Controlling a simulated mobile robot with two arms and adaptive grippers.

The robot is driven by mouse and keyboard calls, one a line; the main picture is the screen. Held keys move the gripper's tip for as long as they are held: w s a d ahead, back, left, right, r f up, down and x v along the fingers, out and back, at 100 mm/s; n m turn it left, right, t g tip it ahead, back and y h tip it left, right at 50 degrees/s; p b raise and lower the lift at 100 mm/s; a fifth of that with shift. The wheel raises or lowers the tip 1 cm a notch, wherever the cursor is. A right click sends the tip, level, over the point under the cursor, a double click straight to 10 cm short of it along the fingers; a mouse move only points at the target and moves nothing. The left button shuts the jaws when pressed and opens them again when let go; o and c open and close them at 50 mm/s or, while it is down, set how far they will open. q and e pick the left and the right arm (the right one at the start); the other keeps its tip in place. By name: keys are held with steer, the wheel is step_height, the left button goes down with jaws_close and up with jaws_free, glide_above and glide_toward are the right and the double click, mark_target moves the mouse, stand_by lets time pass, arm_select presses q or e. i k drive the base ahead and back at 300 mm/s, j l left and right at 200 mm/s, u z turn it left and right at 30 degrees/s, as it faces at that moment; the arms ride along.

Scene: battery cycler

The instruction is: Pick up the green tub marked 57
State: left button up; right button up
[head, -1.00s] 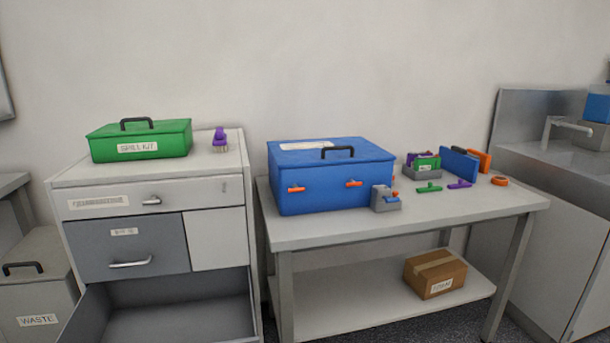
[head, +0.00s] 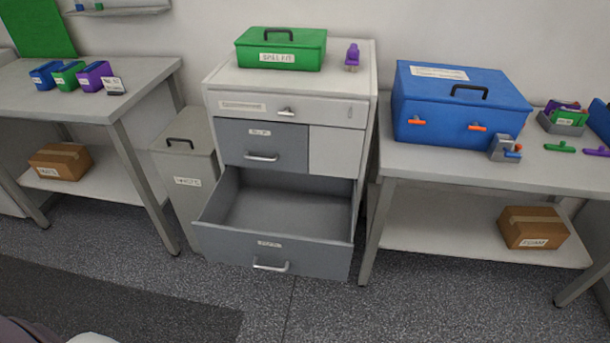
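A small green tub (head: 68,74) stands on the left table between a blue tub (head: 46,73) and a purple tub (head: 94,76). Its marking is too small to read. Another small green item (head: 568,117) sits in a grey holder on the right table; I cannot tell what is written on it. Neither of my grippers shows in the head view.
A white-grey cabinet (head: 364,87) with a green spill kit box (head: 281,48) has its empty bottom drawer (head: 271,256) pulled out into the floor space. A waste bin (head: 186,175) stands left of it. The floor in front is clear.

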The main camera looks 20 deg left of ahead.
mark_target(67, 81)
steer(key=j+u, duration=0.1)
steer(key=u, duration=0.75)
steer(key=i, duration=0.05)
